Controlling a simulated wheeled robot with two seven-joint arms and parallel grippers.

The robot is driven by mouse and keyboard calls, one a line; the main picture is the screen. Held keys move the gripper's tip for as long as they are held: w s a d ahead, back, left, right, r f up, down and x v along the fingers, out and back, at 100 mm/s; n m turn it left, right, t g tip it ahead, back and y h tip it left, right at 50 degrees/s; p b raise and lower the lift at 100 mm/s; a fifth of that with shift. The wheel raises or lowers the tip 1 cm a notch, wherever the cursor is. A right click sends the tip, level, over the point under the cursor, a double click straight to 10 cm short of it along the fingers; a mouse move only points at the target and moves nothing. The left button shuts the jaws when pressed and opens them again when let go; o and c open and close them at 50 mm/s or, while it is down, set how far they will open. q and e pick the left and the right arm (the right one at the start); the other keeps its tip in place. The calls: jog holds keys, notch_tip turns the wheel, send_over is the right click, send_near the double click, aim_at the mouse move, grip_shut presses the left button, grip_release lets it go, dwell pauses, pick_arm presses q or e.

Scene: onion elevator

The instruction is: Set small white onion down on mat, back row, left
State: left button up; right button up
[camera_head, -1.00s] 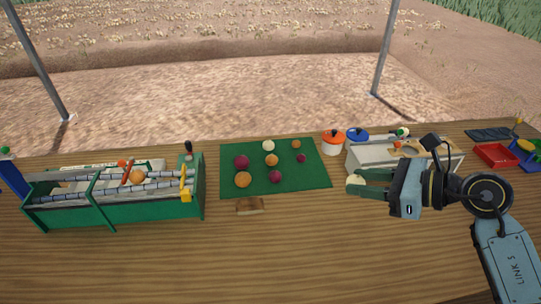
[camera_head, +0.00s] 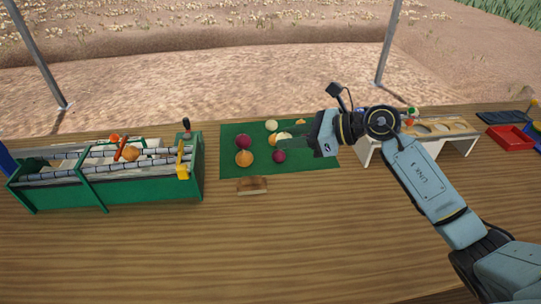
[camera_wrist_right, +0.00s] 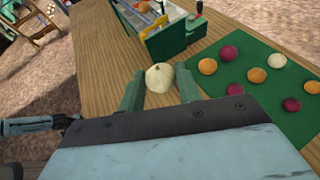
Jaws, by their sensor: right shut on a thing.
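The small white onion (camera_wrist_right: 160,77) is held between the two green fingers of my right gripper (camera_wrist_right: 158,88). In the head view my right gripper (camera_head: 291,143) is over the middle of the green mat (camera_head: 310,168), and the pale onion (camera_head: 284,136) shows at its fingertips. The hand hides part of the mat's right side. Another white onion (camera_head: 271,126) sits in the mat's back row, at the middle. The back left part of the mat is bare. A purple onion (camera_head: 243,142) and an orange onion (camera_head: 244,158) stand at the left side. My left gripper is out of view.
A green roller conveyor (camera_head: 100,195) with a yellow part (camera_head: 183,165) stands left of the mat. A small wooden block (camera_head: 252,185) lies in front of the mat. A white stand (camera_head: 440,146) and a red tray (camera_head: 508,137) are at the right. The front table is clear.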

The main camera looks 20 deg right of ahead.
pick_arm(q)
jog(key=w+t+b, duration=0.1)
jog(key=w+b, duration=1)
jog(key=b, duration=0.6)
pick_arm(e)
jog(key=w+d+f+m+t+h, duration=0.1)
jog(key=w+d+f, duration=0.3)
jog(key=d+f, duration=0.1)
jog(key=w+d+f+m+t+h, duration=0.1)
jog(key=w+d+f, duration=0.4)
jog(key=d+f, duration=0.1)
jog(key=w+d+f+m+t+h, duration=0.1)
jog(key=w+d+f+m, duration=0.1)
jog(key=w+d+f, duration=0.3)
jog(key=shift+w+d+f+b, duration=0.15)
jog(key=shift+d+f+b, duration=0.2)
jog(key=shift+d+f, duration=0.25)
jog(key=shift+h, duration=0.3)
notch_tip(320, 180, down, 4)
jog(key=shift+a+f+b, duration=0.1)
jog(key=shift+f+b, duration=0.15)
jog(key=shift+b, duration=0.5)
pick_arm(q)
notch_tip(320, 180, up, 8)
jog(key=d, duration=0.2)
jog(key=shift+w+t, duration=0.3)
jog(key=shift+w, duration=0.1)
pick_arm(e)
jog(key=shift+f, duration=0.25)
